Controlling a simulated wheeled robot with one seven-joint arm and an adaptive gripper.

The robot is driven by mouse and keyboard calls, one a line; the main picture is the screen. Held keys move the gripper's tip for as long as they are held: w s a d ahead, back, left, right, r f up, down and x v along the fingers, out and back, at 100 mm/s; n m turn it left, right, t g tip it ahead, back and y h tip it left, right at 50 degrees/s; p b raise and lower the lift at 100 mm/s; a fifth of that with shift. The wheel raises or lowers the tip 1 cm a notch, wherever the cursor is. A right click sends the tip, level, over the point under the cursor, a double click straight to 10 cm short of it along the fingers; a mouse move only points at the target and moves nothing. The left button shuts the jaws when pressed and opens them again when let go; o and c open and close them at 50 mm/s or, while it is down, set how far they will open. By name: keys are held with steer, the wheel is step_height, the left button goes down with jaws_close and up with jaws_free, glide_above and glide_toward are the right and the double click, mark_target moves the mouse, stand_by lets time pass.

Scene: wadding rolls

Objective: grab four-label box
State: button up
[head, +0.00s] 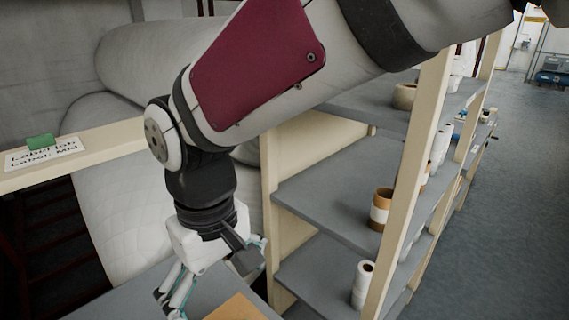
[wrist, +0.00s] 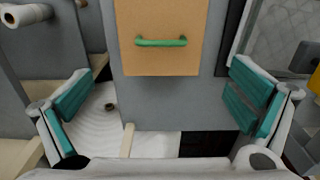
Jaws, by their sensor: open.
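A tan box (wrist: 160,60) with a green bar or strip (wrist: 161,41) across its face is in the upper middle of the wrist view. A tan surface that looks like the same box shows at the bottom of the head view (head: 238,308), cut off by the frame. No labels can be made out on it. My gripper (wrist: 158,100) is open and empty, its teal-padded fingers wide apart. The box lies ahead of the fingers, between their lines, and not touching them. In the head view my gripper (head: 212,284) points down just above and left of the tan surface.
A grey shelf (head: 335,185) with a cream post (head: 408,180) stands right of my arm, holding a brown-and-white roll (head: 381,210) and a white roll (head: 363,283). Large wadding rolls (head: 120,215) lie behind. A cream beam (head: 100,150) carries a label card (head: 42,153). Open floor (head: 510,190) is at right.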

step_height(320, 180, down, 9)
steer(key=shift+a+r, duration=0.1)
steer(key=f, duration=0.5)
steer(key=shift+w+a, duration=0.1)
steer(key=shift+a, duration=0.1)
steer(key=shift+r, duration=0.1)
steer(key=shift+c, duration=0.6)
steer(key=c, duration=2)
